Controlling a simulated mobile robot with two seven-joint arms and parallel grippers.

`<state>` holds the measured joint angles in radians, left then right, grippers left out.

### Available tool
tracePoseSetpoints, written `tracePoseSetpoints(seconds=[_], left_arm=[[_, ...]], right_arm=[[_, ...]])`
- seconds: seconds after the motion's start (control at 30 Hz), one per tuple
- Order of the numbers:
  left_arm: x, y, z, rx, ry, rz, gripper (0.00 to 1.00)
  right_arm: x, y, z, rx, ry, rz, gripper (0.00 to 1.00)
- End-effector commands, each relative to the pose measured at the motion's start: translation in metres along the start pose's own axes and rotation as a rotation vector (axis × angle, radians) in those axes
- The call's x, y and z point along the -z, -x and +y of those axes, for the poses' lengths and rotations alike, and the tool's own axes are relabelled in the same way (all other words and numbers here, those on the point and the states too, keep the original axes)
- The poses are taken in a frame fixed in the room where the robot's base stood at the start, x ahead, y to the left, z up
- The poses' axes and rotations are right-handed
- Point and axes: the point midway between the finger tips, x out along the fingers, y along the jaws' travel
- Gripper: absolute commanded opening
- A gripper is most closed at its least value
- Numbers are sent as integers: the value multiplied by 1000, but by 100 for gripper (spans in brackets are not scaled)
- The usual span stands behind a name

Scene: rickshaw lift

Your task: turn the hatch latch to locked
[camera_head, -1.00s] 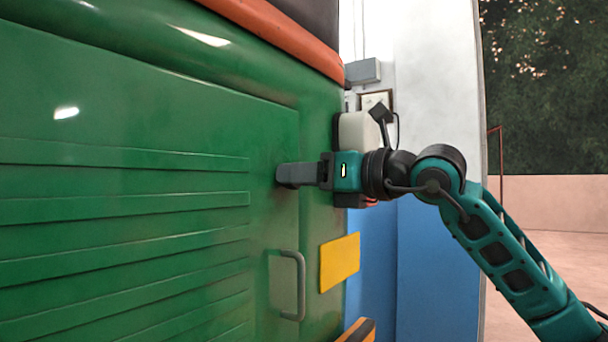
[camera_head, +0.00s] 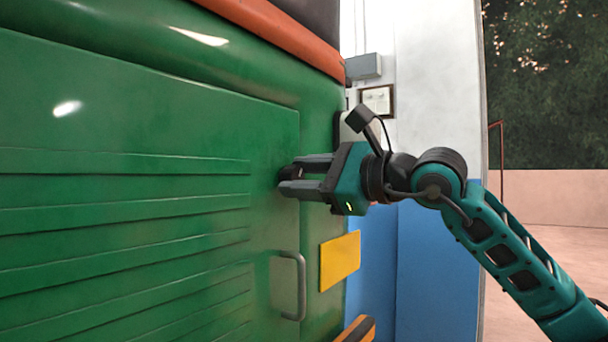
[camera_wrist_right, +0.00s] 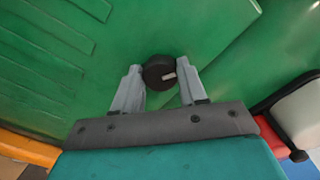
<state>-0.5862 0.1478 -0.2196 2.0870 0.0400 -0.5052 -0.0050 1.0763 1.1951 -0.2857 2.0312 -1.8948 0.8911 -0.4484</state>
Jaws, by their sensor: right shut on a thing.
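The hatch (camera_head: 125,135) is a green ribbed panel on the side of the green rickshaw, with a grey pull handle (camera_head: 293,285) low near its right edge. My right gripper (camera_head: 288,179) is at the hatch's right edge, above the handle. In the right wrist view its fingers (camera_wrist_right: 160,80) stand on both sides of the knob and are shut on it. In the head view the fingers mostly hide the knob. My left gripper is not in view.
A yellow plate (camera_head: 340,261) is fixed right of the handle. An orange trim band (camera_head: 285,35) runs along the rickshaw above the hatch. Behind is a white and blue wall (camera_head: 435,240) with a framed picture (camera_head: 377,100). Open ground lies at the far right.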

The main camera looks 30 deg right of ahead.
Motion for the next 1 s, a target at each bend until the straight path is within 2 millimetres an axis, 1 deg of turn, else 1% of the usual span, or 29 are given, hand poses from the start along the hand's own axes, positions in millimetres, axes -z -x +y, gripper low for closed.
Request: tracePoseSetpoints(seconds=[0.2, 0.5, 0.73, 1.0], left_arm=[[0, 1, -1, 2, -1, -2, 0], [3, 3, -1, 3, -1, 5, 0], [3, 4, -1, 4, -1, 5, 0], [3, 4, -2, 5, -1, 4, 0]], right_arm=[[0, 0, 0, 1, 201, 0, 11], [0, 0, 0, 1, 421, 1, 11], [0, 0, 0, 1, 521, 0, 11], [0, 0, 1, 2, 564, 0, 11]])
